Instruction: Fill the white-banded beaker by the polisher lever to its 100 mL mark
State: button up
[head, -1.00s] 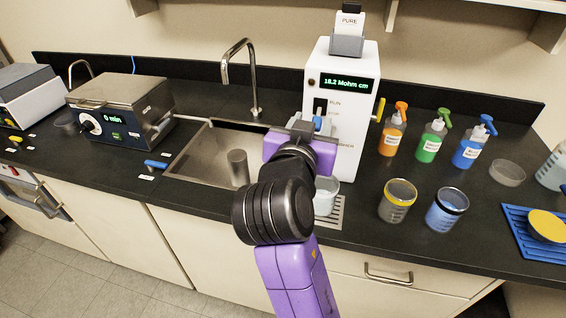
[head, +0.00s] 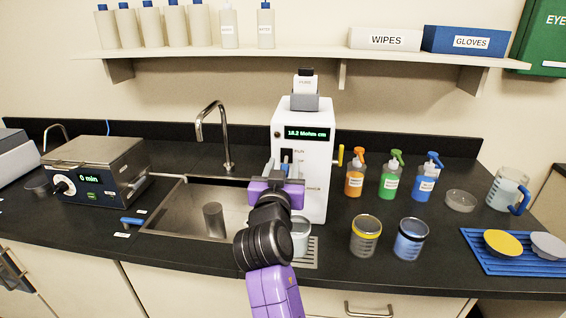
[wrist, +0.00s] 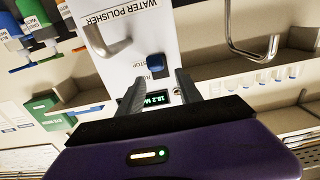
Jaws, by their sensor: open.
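The water polisher (head: 315,185) is a white upright unit whose green display reads 18.2 Mohm cm. A clear beaker (head: 300,237) with a pale rim stands on the grate at its foot, partly hidden by my arm; its fill level and marks cannot be read. My gripper (head: 283,168) is in front of the polisher. In the wrist view my open, empty gripper (wrist: 163,90) faces the polisher's front, and the blue lever (wrist: 155,65) shows just beyond and between the fingertips. I cannot tell whether they touch it.
A yellow-banded beaker (head: 366,235) and a blue-banded beaker (head: 410,238) stand right of the grate (head: 305,260). Several coloured bottles (head: 390,180) stand behind them. The sink (head: 190,222) and its faucet (head: 213,130) are at the left. A blue rack (head: 485,262) is at the far right.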

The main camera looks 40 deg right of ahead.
jog(key=shift+w+d, duration=0.15)
jog(key=shift+d, duration=0.05)
jog(key=shift+c, duration=0.4)
grip_shut()
jog(key=shift+f+b, duration=0.25)
jog(key=shift+b, duration=0.3)
